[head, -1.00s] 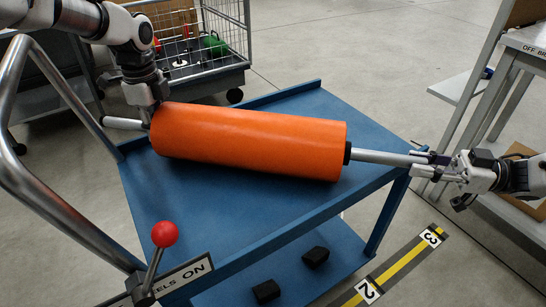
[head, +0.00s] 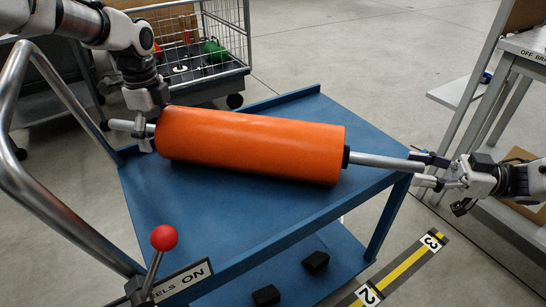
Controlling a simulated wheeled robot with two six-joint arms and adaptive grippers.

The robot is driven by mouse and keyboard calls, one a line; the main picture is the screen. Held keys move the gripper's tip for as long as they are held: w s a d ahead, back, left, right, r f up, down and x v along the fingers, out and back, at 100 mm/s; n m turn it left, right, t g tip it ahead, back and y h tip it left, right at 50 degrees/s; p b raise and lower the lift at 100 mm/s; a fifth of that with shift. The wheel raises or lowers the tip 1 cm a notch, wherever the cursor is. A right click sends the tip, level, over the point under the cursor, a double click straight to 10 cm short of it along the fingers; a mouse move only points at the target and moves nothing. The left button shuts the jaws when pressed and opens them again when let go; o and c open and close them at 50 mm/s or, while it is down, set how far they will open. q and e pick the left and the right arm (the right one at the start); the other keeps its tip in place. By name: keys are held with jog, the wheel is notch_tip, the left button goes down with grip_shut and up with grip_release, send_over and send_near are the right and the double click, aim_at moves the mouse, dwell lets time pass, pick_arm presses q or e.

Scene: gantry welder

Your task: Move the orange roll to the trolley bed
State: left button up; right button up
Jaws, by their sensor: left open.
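The orange roll (head: 250,145) lies across the blue trolley bed (head: 215,220), apparently resting on it. Its grey shaft sticks out at both ends, the left stub (head: 122,125) past the bed's left edge and the right shaft (head: 385,162) over the right edge. My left gripper (head: 142,136) is at the left stub, close to the roll's end face, with open fingers around or beside the shaft. My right gripper (head: 428,170) is at the tip of the right shaft with its fingers spread apart. The exact contact at either end is hard to see.
A red-knobbed lever (head: 163,238) stands at the front by an "ON" label. The trolley's tubular handle (head: 50,190) curves along the left. A wire cage cart (head: 205,45) is behind, and a grey bench (head: 530,45) is at the right. Black blocks (head: 316,262) lie on the lower shelf.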

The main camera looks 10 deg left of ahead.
pick_arm(q)
notch_tip(320, 180, up, 12)
pick_arm(e)
jog(key=o, duration=0.8)
jog(key=d, duration=1.2)
